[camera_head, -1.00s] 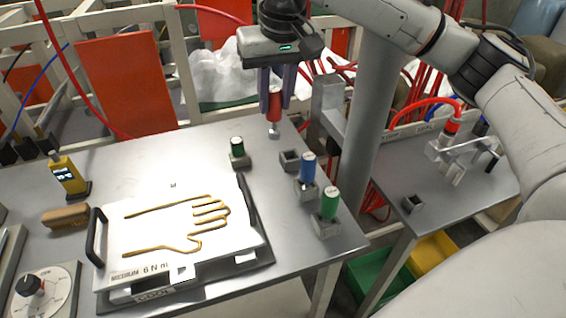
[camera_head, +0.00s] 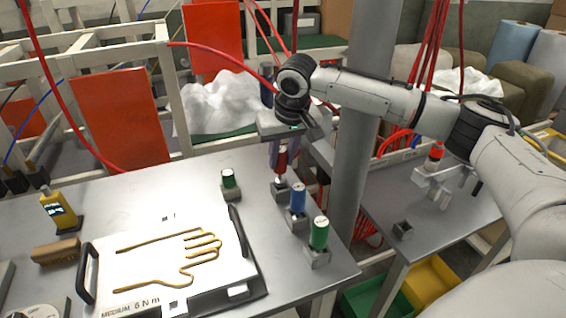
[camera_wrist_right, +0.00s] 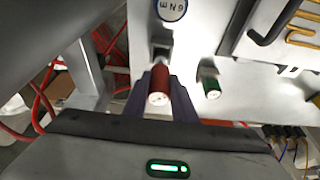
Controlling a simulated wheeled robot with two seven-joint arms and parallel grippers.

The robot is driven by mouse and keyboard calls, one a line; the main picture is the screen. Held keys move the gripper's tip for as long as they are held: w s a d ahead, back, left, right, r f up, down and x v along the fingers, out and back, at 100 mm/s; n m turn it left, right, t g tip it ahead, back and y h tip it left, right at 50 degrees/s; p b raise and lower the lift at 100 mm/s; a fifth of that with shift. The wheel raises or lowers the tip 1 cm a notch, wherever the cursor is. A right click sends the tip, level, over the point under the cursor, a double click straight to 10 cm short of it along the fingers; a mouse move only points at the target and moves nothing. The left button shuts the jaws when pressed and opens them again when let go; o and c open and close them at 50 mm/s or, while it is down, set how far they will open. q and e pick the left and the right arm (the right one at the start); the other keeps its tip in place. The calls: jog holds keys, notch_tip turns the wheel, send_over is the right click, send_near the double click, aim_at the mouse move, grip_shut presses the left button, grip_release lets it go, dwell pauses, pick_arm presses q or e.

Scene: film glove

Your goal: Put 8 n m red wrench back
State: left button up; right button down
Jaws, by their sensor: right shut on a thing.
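The red wrench (camera_head: 281,163) is upright between the fingers of my right gripper (camera_head: 282,158), which is shut on it. Its red handle (camera_wrist_right: 161,84) also shows between the dark fingers in the right wrist view. Its lower end is at the small grey square holder (camera_head: 279,191) near the table's far right edge. I cannot tell whether the tip is inside or just above it. The same holder (camera_wrist_right: 160,52) appears just beyond the wrench in the wrist view. My left gripper is out of view.
A blue-handled wrench (camera_head: 298,197) and a green one (camera_head: 319,232) stand in holders in front. A dark green one (camera_head: 229,179) stands to the left. A case with a glove outline (camera_head: 170,270) lies on the table. A grey post (camera_head: 358,120) rises close to the right.

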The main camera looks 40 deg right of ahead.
aim_at(282, 161)
jog(key=shift+s+a+f+g, duration=0.1)
jog(key=shift+s+f+g, duration=0.1)
jog(key=shift+f, duration=0.45)
jog(key=shift+s+f+g, duration=0.2)
jog(key=shift+f, duration=0.4)
jog(key=c, duration=1.6)
grip_release()
jog(key=shift+w+f, duration=0.1)
jog(key=shift+f, duration=0.05)
jog(key=shift+o, duration=0.8)
jog(key=shift+w+f, duration=0.15)
jog(key=shift+w, duration=0.2)
jog(key=d+v, duration=0.1)
jog(key=v, duration=1.1)
jog(key=shift+a+r+b, duration=0.3)
jog(key=shift+a+r, duration=0.05)
jog(key=shift+a, duration=0.05)
jog(key=shift+s, duration=0.2)
